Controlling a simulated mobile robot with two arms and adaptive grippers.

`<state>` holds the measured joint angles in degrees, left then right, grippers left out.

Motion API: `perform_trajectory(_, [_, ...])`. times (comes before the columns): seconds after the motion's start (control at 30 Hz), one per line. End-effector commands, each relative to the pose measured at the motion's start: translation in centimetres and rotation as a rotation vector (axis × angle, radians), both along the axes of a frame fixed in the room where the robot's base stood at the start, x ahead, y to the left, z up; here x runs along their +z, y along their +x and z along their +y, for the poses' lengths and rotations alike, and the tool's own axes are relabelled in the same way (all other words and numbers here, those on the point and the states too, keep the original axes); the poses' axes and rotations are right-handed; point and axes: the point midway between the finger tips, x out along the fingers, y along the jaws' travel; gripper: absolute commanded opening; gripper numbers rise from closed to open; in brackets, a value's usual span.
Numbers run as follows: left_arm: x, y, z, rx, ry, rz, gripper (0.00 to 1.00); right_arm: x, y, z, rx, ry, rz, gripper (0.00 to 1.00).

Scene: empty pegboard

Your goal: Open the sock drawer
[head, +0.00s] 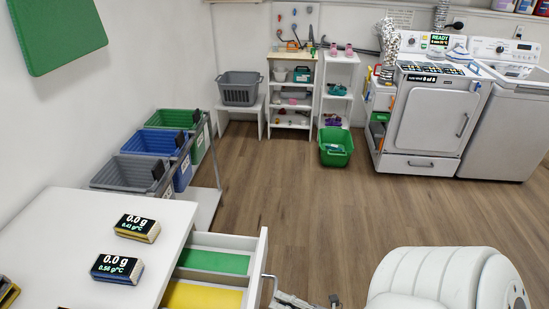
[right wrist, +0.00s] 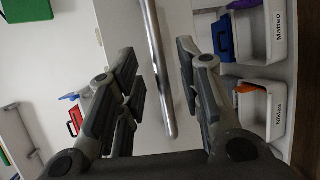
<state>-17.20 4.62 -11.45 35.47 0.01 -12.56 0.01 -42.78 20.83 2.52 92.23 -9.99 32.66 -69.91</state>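A drawer (head: 262,246) stands pulled out from the white table (head: 60,225) at the lower left of the head view. Its floor shows a green section and a yellow section, both bare where visible. No label tells whether it is the sock drawer. A metal bar handle (head: 268,287) is on its front. My right gripper (head: 300,301) is partly visible at the bottom edge, just right of this handle. In the right wrist view its fingers (right wrist: 158,60) are apart, with a metal bar (right wrist: 161,100) between them; contact is unclear. My left gripper is not in view.
Labelled white bins (right wrist: 262,110) stand at the right of the wrist view. Two display blocks (head: 137,228) lie on the table. Grey, blue and green bins (head: 150,141) stand behind it. A green basket (head: 336,158) is on the floor; open wooden floor (head: 300,200) fills the middle.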

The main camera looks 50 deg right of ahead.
Motion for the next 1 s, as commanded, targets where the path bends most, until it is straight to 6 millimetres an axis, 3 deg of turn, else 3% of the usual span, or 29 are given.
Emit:
perform_trajectory(0.2, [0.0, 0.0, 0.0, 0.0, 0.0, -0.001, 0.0, 0.8, -4.8, -1.2, 0.0, -0.001, 0.005, 0.34])
perform_trajectory(0.4, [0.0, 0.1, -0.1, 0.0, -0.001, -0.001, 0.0, 1.4, -7.5, -2.0, -0.001, -0.002, 0.002, 0.34])
perform_trajectory(1.0, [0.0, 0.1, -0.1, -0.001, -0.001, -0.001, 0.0, 1.6, -8.3, -2.2, 0.0, -0.001, 0.0, 0.34])
